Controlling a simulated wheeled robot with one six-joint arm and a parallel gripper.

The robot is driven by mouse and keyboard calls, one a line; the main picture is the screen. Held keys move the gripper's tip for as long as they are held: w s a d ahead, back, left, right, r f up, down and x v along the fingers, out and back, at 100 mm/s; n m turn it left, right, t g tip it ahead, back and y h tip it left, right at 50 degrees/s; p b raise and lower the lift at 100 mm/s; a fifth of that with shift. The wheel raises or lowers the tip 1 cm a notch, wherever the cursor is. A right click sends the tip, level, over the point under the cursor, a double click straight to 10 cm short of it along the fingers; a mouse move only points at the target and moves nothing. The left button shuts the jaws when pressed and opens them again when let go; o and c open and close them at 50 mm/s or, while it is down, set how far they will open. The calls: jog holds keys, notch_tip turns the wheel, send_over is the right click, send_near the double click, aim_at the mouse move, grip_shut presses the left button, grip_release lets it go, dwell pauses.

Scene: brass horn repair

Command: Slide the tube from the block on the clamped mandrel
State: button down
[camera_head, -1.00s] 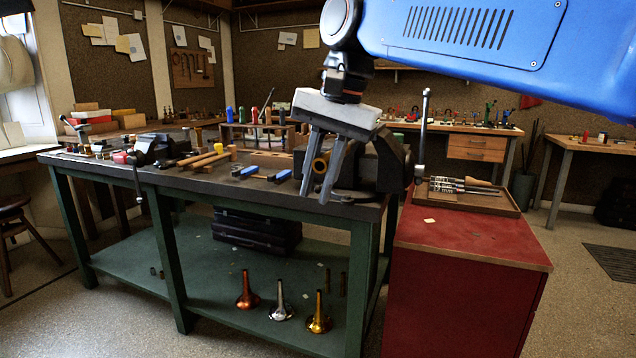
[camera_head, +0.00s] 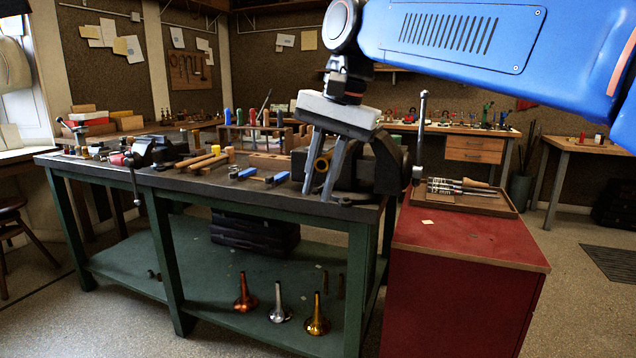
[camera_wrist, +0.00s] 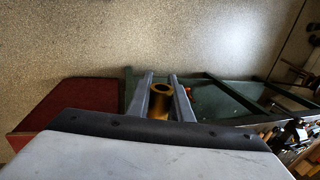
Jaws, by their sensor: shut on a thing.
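My gripper (camera_head: 318,194) is above the right end of the workbench, its two grey fingers pointing down. It is shut on a short brass tube (camera_head: 322,164), which shows between the fingers. In the wrist view the tube (camera_wrist: 162,92) shows its open end between the fingers (camera_wrist: 161,80). A dark vise (camera_head: 388,160) stands right behind the fingers. The clamped mandrel is hidden or too dark to make out. I cannot tell whether the tube is around it. A wooden block (camera_head: 268,161) lies on the bench left of the gripper, but I cannot tell whether it is the tube's block.
The dark bench top (camera_head: 215,176) carries blue-handled tools (camera_head: 277,178), wooden rods (camera_head: 200,161) and a second vise (camera_head: 152,150) at left. A red cabinet (camera_head: 470,235) with a tray (camera_head: 465,199) stands at right. Mouthpiece-like brass pieces (camera_head: 316,316) stand on the lower shelf.

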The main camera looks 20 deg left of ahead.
jog(key=shift+w, duration=1.05)
jog(key=shift+d, duration=0.1)
dwell(0.5)
jog(key=w, duration=1.2)
jog(key=shift+d, duration=0.45)
dwell(2.1)
jog(key=c, duration=1.5)
grip_release()
jog(key=shift+r, duration=0.1)
